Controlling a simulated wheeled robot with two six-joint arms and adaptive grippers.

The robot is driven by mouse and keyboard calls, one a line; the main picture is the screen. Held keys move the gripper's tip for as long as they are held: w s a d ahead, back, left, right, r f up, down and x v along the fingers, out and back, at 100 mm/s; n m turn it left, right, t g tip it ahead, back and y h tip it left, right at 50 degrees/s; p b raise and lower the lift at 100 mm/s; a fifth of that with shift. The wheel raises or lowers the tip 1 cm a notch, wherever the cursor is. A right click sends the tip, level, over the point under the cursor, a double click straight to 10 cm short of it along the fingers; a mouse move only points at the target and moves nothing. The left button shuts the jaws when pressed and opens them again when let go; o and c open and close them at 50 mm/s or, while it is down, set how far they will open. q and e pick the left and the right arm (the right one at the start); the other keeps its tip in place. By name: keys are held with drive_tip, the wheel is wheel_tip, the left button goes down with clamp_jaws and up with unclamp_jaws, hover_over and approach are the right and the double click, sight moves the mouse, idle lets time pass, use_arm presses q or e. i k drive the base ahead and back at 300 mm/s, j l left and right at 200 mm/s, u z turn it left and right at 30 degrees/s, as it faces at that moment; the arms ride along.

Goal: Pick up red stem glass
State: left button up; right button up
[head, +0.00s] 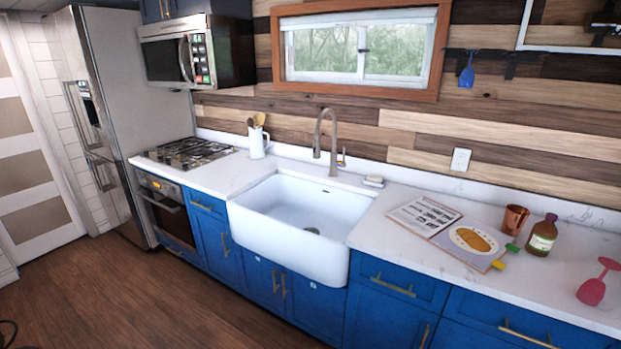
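The red stem glass (592,291) is on the white countertop (480,290) at the far right of the head view. Its bowl rests on the counter, and its stem rises to the foot at the top, so it appears upside down. It is close to the right edge of the picture and nothing covers it. Neither of my grippers shows in this view.
A brown bottle (541,238) and a copper cup (514,219) stand left of the glass. An open book (424,216) lies beyond them, beside the white sink (300,222). A blue stem glass (467,75) hangs from a wall rack. The wood floor (170,305) in front is mostly clear.

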sight(591, 292)
drive_tip(key=z, duration=1.85)
